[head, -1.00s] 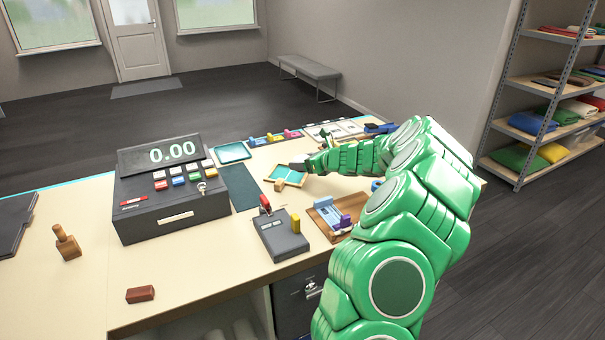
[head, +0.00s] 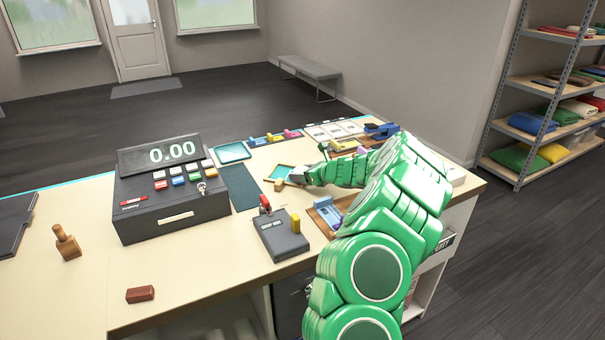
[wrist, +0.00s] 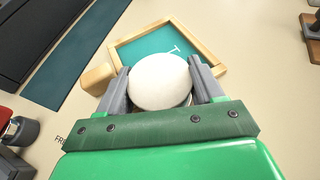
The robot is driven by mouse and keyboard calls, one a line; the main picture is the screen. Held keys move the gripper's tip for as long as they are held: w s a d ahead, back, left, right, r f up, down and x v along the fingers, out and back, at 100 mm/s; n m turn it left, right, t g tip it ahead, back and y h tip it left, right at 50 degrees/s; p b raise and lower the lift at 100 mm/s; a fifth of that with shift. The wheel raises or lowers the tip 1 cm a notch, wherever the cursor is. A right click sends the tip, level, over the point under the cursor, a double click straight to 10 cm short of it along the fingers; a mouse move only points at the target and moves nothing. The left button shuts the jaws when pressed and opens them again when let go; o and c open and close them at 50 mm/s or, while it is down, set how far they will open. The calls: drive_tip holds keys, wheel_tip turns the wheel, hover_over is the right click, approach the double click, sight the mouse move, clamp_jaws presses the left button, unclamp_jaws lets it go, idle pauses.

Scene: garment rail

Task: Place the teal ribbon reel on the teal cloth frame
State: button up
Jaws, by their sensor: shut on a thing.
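The teal cloth frame (head: 279,171), a light wooden border around teal cloth, lies on the counter. It also shows in the wrist view (wrist: 140,43), with its near part hidden. My gripper (head: 293,175) is at the frame's right side in the head view. In the wrist view my gripper (wrist: 160,80) is shut on a white, round-faced thing, apparently the teal ribbon reel (wrist: 160,82), though no teal shows on it. It covers part of the cloth. Whether it touches the frame cannot be told.
A small wooden block (head: 279,185) adjoins the frame's near left corner. A dark mat (head: 240,187) and the cash register (head: 170,200) are to the left. A card terminal (head: 280,238) and a wooden tray (head: 322,222) stand nearer. Bare counter lies between.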

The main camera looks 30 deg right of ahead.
drive_tip(key=o, duration=1)
drive_tip(key=shift+f, duration=0.1)
drive_tip(key=shift+o, duration=0.2)
drive_tip(key=shift+s+d+r, duration=0.15)
drive_tip(key=shift+s+r, duration=0.15)
drive_tip(key=shift+r, duration=0.05)
drive_tip(key=v, duration=1.1)
drive_tip(key=shift+s+r, duration=0.1)
